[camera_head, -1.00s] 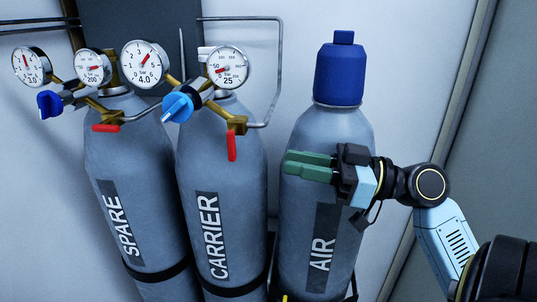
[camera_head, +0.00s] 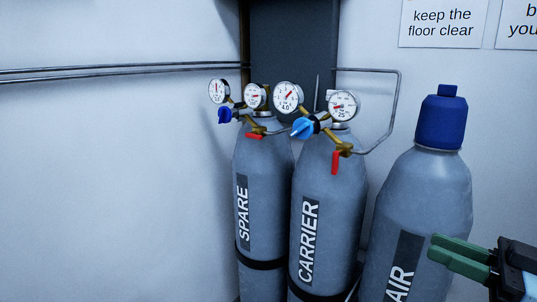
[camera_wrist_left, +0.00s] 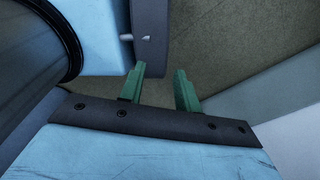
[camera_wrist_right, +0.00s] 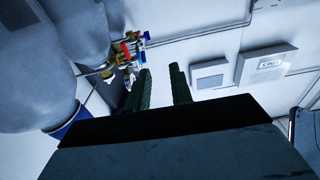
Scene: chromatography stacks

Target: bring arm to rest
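My right gripper (camera_head: 436,248) shows at the lower right of the head view, its green fingers in front of the AIR cylinder (camera_head: 418,198). Whether they touch the cylinder cannot be told. In the right wrist view this gripper (camera_wrist_right: 160,75) has a gap between its fingers and nothing between them. My left gripper (camera_wrist_left: 160,72) shows only in the left wrist view, also open and empty, above a brownish floor (camera_wrist_left: 215,45). A light blue part of my own body is close beyond its fingers.
The SPARE cylinder (camera_head: 262,190) and CARRIER cylinder (camera_head: 328,200) stand left of AIR, with gauges (camera_head: 288,96), blue knobs and red levers. Pipes (camera_head: 120,70) run along the wall. A sign (camera_head: 443,22) hangs at upper right. White wall boxes (camera_wrist_right: 265,66) show in the right wrist view.

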